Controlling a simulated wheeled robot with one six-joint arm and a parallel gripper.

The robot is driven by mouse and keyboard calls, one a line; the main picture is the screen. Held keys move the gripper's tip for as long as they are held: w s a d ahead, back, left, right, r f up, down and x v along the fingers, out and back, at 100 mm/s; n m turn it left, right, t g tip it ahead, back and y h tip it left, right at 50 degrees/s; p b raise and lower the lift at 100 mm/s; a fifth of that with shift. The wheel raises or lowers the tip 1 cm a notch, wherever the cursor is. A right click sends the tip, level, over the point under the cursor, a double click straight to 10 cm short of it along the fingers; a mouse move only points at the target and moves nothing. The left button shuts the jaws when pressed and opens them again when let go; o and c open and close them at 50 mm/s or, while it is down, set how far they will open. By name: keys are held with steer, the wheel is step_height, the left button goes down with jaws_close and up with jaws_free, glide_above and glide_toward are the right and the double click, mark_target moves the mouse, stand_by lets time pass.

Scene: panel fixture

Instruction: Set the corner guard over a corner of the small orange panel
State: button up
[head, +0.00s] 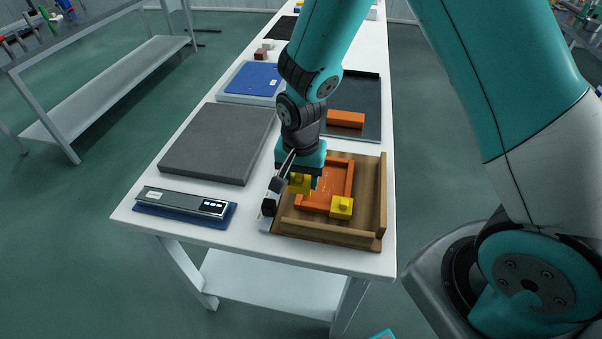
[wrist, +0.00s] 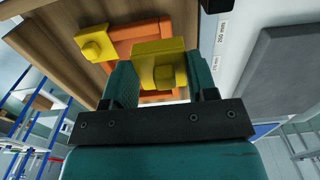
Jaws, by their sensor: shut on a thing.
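The small orange panel (head: 340,178) lies in a wooden fixture (head: 368,215), and it also shows in the wrist view (wrist: 135,34). My gripper (head: 298,182) is shut on a yellow corner guard (wrist: 158,66), which sits between the two fingers with its knob towards the wrist camera. In the head view the held guard (head: 300,186) appears near the panel's left side. Whether it touches the panel cannot be told. A second yellow corner guard (head: 341,207) sits at the panel's near right corner; it shows in the wrist view (wrist: 95,43). My gripper hides part of the panel.
A grey slab (head: 218,143) and a scale-like device on a blue base (head: 183,205) lie left of the fixture. Behind it is a dark tray (head: 366,95) with an orange block (head: 345,119). The fixture has a raised wall (head: 383,195) on its right.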

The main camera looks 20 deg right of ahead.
mark_target(303, 202)
steer(key=shift+f+b, duration=2.2)
steer(key=shift+f, duration=1.1)
steer(key=shift+d+f, duration=0.15)
steer(key=o, duration=1)
steer(key=shift+s, duration=0.1)
